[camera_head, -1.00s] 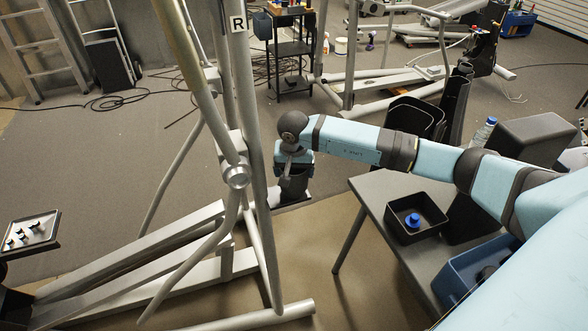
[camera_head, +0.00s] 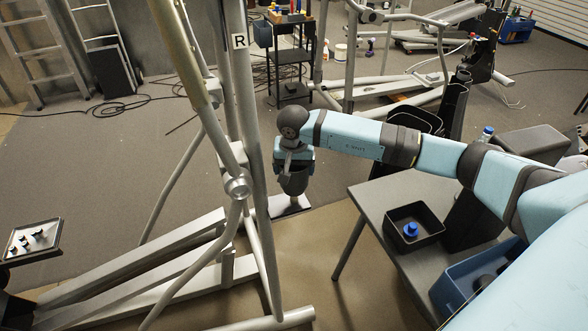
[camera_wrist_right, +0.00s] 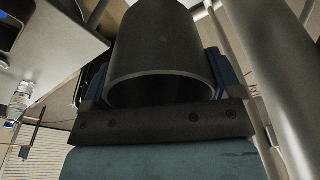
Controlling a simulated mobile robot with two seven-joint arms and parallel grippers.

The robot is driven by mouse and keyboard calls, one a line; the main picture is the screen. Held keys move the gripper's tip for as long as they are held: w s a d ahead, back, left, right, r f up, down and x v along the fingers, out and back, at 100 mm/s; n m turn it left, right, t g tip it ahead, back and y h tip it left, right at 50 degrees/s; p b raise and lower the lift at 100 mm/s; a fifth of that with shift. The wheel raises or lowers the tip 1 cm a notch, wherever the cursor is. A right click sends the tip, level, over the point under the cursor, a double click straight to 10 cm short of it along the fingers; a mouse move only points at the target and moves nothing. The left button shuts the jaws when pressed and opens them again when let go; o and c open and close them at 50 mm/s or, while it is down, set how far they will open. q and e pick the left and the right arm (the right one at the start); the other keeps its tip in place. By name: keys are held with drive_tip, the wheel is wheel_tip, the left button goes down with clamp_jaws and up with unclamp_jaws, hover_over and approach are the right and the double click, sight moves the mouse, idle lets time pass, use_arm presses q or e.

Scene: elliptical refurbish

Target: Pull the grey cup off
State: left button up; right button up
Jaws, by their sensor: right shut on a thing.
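The grey cup (camera_wrist_right: 160,45) is a dark, open-ended cylinder between the two blue fingers of my right gripper (camera_wrist_right: 160,90) in the right wrist view. In the head view the cup (camera_head: 294,183) hangs below my right gripper (camera_head: 293,166), just right of the silver elliptical frame (camera_head: 238,187). The gripper is shut on the cup. A short pale post (camera_head: 292,202) shows under the cup, above a flat light plate (camera_head: 283,209) on the floor; I cannot tell whether the cup still surrounds its top. My left gripper is not in view.
The elliptical's uprights and slanted rails stand close to the left of the gripper. A grey table (camera_head: 370,198) with a black bin (camera_head: 428,232) holding a blue-topped item stands to the right. A blue crate (camera_head: 447,300) sits near the front right. Open floor lies behind.

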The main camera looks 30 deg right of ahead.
drive_tip(key=shift+r+p, duration=0.55)
drive_tip(key=shift+r, duration=1)
drive_tip(key=shift+a, duration=0.1)
